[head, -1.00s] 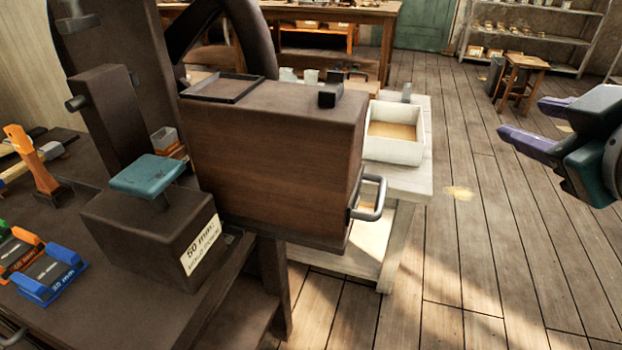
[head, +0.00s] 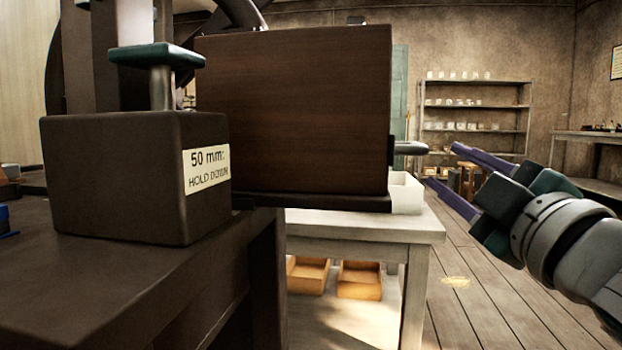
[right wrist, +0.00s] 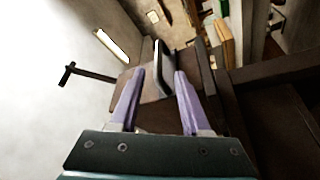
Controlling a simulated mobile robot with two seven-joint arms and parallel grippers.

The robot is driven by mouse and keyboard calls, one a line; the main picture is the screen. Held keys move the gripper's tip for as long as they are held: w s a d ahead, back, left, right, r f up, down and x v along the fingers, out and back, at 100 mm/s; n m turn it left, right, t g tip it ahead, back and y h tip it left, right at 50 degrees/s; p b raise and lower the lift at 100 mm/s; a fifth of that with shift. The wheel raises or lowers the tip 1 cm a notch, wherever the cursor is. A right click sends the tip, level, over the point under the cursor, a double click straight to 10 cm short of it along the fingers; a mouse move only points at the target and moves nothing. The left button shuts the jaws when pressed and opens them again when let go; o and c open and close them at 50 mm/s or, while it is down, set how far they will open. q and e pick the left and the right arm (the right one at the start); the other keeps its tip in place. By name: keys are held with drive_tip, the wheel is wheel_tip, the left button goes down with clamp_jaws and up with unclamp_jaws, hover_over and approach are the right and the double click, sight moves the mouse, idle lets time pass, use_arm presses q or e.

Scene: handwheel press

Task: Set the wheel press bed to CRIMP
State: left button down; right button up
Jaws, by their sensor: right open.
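The press shows a dark block with a label reading "50 mm: HOLD DOWN" (head: 206,170) and a teal-topped plunger (head: 157,57) on it. Beside it stands a large brown wooden box (head: 295,110) with a grey bar handle (head: 411,148) on its right side. Part of the dark handwheel (head: 238,12) shows behind; most is hidden. My right gripper (head: 440,164) is open, with purple fingers pointing at the handle from the right. In the right wrist view the handle (right wrist: 162,68) appears between the open fingers; contact cannot be told. No CRIMP marking is readable. My left gripper is not in view.
A pale table (head: 415,232) with a white bin (head: 406,195) stands behind the box, with orange trays (head: 358,281) below. A shelf (head: 475,105) stands at the back wall. The floor at right is open.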

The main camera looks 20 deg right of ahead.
drive_tip(key=b+x, duration=0.1)
drive_tip(key=x, duration=0.8)
drive_tip(key=shift+w+d+r, duration=0.2)
drive_tip(key=shift+w+d, duration=0.05)
drive_tip(key=shift+w, duration=0.05)
clamp_jaws()
idle(1.1)
